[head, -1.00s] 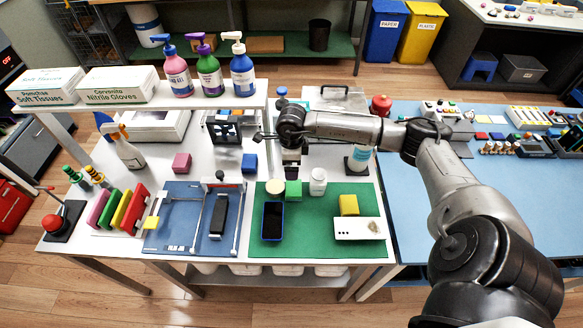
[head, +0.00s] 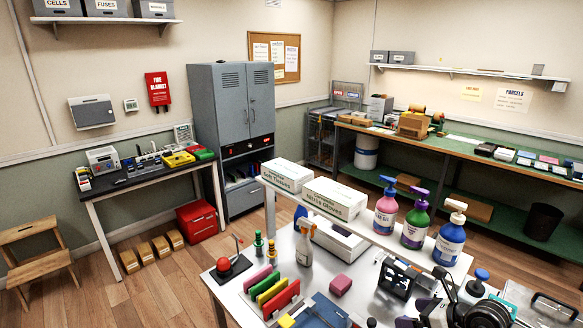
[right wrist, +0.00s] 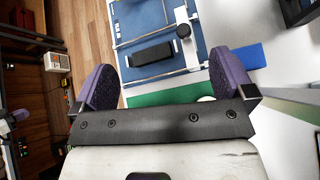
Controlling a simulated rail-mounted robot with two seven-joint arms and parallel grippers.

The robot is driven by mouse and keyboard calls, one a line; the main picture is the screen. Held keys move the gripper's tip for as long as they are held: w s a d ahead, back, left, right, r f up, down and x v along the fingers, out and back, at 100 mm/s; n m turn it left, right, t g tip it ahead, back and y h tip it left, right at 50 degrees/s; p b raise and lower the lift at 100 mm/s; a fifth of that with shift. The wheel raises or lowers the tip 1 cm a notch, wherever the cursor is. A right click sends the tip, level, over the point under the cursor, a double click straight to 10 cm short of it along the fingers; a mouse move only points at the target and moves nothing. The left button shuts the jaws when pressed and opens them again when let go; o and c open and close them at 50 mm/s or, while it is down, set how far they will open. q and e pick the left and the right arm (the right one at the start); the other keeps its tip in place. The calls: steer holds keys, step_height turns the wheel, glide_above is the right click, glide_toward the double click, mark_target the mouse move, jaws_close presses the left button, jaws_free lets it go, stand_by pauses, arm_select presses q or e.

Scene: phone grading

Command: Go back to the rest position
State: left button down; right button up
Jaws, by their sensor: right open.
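In the right wrist view my right gripper (right wrist: 163,86) is open, with its two purple-padded fingers wide apart and nothing between them. Beyond the fingers lie a blue mat (right wrist: 203,42) and a dark block-like device (right wrist: 152,53) in a frame, apart from the gripper. In the head view only dark parts of my right arm show at the lower right, above the white workbench (head: 232,283); its fingertips are hard to make out there. My left gripper is in neither view.
Tissue and glove boxes (head: 335,197) and pump bottles (head: 414,218) stand on the bench's raised shelf. Clear wooden floor (head: 150,290) lies left of the bench.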

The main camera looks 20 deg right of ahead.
step_height(320, 180, up, 20)
steer(key=w+m+t+h, duration=0.1)
steer(key=m+t+h, duration=0.8)
steer(key=m+t, duration=0.85)
steer(key=s+a+f+m+g+h, duration=0.1)
steer(key=s+f+m+g+h, duration=0.1)
steer(key=s+f+m+g, duration=0.4)
steer(key=s+a+f+m+g+h, duration=0.1)
steer(key=a+f+m+g+h, duration=0.15)
steer(key=f+m+g, duration=0.65)
steer(key=s+a+f+m+g+y, duration=0.25)
steer(key=s+a+f, duration=0.25)
steer(key=s+f, duration=0.3)
steer(key=s+a+f+m+g+y, duration=0.1)
steer(key=s+a+f+g+y, duration=0.2)
steer(key=s+a+f, duration=0.45)
steer(key=s+a+f+m+g+y, duration=0.2)
steer(key=s+a+f, duration=0.25)
steer(key=s, duration=0.55)
step_height(320, 180, up, 28)
steer(key=s+p, duration=0.1)
steer(key=p, duration=2.7)
steer(key=shift+d+f+g, duration=0.15)
steer(key=shift+d+g, duration=0.15)
steer(key=shift+d, duration=0.05)
